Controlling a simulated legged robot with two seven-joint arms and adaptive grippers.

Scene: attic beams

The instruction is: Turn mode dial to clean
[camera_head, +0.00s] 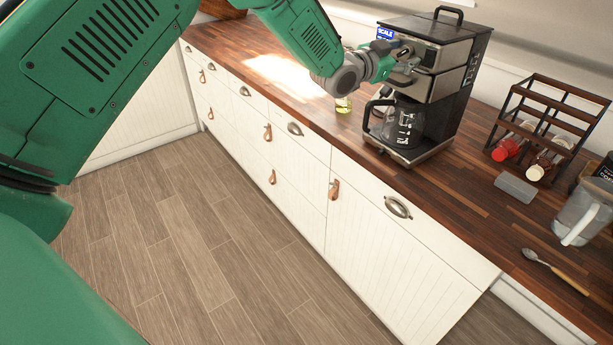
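The coffee machine (455,62) is black and silver and stands upright on the wooden counter at the upper right. A small blue display (386,33) with white letters, partly readable as "SCALE", shows on its upper front. A glass carafe (402,124) with a dark handle sits in its lower part. My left gripper (402,64) is at the machine's upper front, just below the display. Its fingers overlap the front panel, so I cannot tell whether they touch it or are open. The mode dial is not clearly visible, likely covered by my gripper. My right gripper is not in view.
A dark rack (548,110) with jars, a grey block (515,187), a clear pitcher (583,212) and a wooden-handled spoon (555,270) lie to the right on the counter. A small yellowish glass (343,105) stands left of the machine. White drawers (300,170) run below.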

